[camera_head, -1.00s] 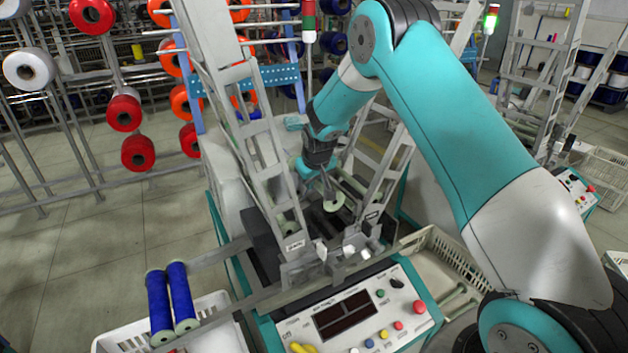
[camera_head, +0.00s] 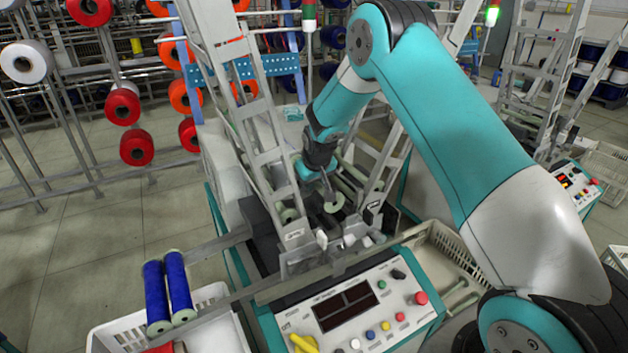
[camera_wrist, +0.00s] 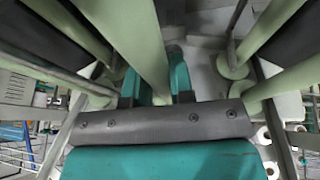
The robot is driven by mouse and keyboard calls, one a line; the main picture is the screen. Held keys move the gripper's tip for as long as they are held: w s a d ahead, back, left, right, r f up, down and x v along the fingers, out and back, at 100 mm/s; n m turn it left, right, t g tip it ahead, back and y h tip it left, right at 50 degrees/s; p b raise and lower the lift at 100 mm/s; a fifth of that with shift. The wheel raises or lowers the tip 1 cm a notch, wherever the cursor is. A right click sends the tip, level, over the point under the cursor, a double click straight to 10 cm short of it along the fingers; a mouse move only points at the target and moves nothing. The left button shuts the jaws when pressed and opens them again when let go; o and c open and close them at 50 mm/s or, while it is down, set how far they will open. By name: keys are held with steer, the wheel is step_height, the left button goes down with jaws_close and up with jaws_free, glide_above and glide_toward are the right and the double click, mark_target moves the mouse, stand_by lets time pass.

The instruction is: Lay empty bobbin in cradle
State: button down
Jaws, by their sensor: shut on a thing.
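My gripper (camera_head: 327,186) is between the two ladder-like metal frames of the winding machine. It is shut on a pale green empty bobbin (camera_head: 334,204), whose round end flange faces the head camera. In the wrist view, the teal fingers (camera_wrist: 156,88) sit on either side of the bobbin's tube (camera_wrist: 128,38). The cradle area lies low between the frames, above the grey bracket (camera_head: 300,258); the arm and frames partly hide it. I cannot tell whether the bobbin touches the cradle.
Other pale green tubes (camera_wrist: 275,62) flank the held bobbin closely. Metal frames (camera_head: 268,150) rise close on both sides. The control panel (camera_head: 350,312) is in front. Two blue bobbins (camera_head: 157,295) rest on a rail above a white crate (camera_head: 215,335). A cream bin (camera_head: 445,250) stands right.

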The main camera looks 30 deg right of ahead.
steer(key=shift+f+b, duration=0.5)
steer(key=shift+f, duration=0.4)
steer(key=shift+f, duration=0.1)
steer(key=shift+f+b, duration=2.15)
steer(key=shift+f, duration=0.8)
steer(key=shift+f, duration=0.1)
steer(key=shift+f, duration=0.1)
steer(key=c, duration=0.9)
jaws_free()
